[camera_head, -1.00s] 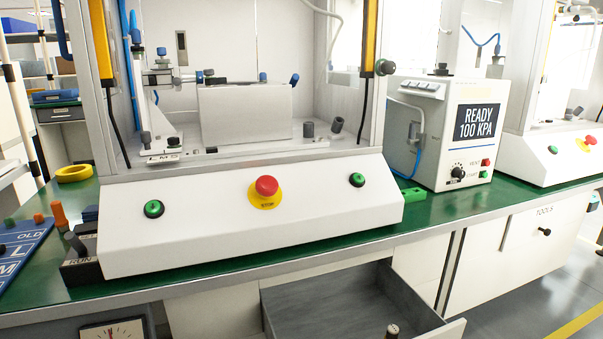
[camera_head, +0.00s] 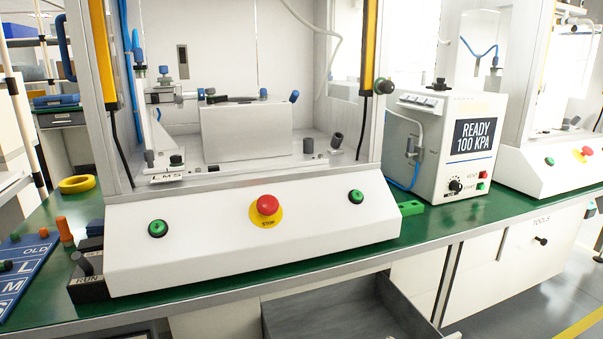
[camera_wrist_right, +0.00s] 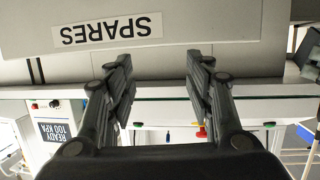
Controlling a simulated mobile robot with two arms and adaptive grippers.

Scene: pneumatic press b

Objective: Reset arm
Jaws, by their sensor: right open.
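My right gripper (camera_wrist_right: 159,58) shows in the right wrist view, which is upside down. Its two dark fingers are apart with nothing between them. A pale panel with a SPARES label (camera_wrist_right: 111,31) lies beyond the fingertips. Neither gripper shows in the head view. There, the press (camera_head: 250,240) has a white front panel with a red stop button (camera_head: 267,205) and two green buttons (camera_head: 158,228) (camera_head: 356,196). A silver block (camera_head: 247,132) sits inside its frame.
A control box (camera_head: 445,150) reading READY 100 KPA stands right of the press on the green bench (camera_head: 440,225). An open grey drawer (camera_head: 330,312) juts out below the bench edge. A blue board (camera_head: 30,270) and yellow ring (camera_head: 76,184) lie at left.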

